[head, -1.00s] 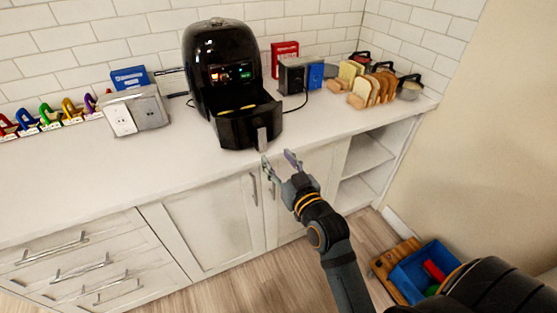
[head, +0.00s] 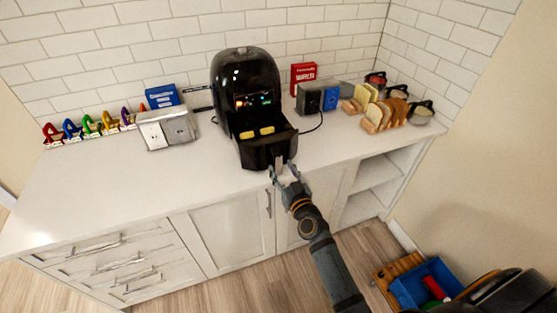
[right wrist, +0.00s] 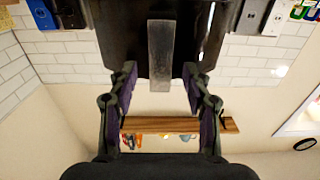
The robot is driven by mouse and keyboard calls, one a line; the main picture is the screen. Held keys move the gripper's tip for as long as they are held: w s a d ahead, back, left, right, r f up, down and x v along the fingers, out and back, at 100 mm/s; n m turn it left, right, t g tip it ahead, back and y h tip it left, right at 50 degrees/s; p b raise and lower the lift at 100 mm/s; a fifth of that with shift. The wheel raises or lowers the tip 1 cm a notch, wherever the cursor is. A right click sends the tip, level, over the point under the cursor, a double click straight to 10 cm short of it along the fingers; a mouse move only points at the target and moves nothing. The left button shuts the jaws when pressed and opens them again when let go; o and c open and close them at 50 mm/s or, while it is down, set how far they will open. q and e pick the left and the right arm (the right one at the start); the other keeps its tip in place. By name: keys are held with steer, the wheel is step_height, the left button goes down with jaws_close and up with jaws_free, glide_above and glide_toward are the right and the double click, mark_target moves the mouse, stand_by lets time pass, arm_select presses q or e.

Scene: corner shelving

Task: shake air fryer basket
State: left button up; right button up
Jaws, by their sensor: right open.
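The black air fryer (head: 244,85) stands on the white counter against the tiled wall. Its basket (head: 262,152) is pulled out at the front, and yellow pieces of food (head: 257,132) show inside. The basket's grey upright handle (head: 279,162) faces me. My right gripper (head: 283,170) is open at the handle. In the right wrist view the handle (right wrist: 161,55) lies centred between the two spread fingers, with a gap on each side. My left gripper is out of view.
Left of the fryer are a grey outlet box (head: 167,131), a blue box (head: 161,96) and a row of coloured items. Right of it are a red box (head: 303,75), a toaster and bread slices (head: 385,113). The counter's front left is clear. A blue bin (head: 425,285) is on the floor.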

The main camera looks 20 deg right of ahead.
mark_target(279, 164)
steer(key=shift+w+a, duration=0.1)
steer(key=shift+w, duration=1.7)
jaws_close()
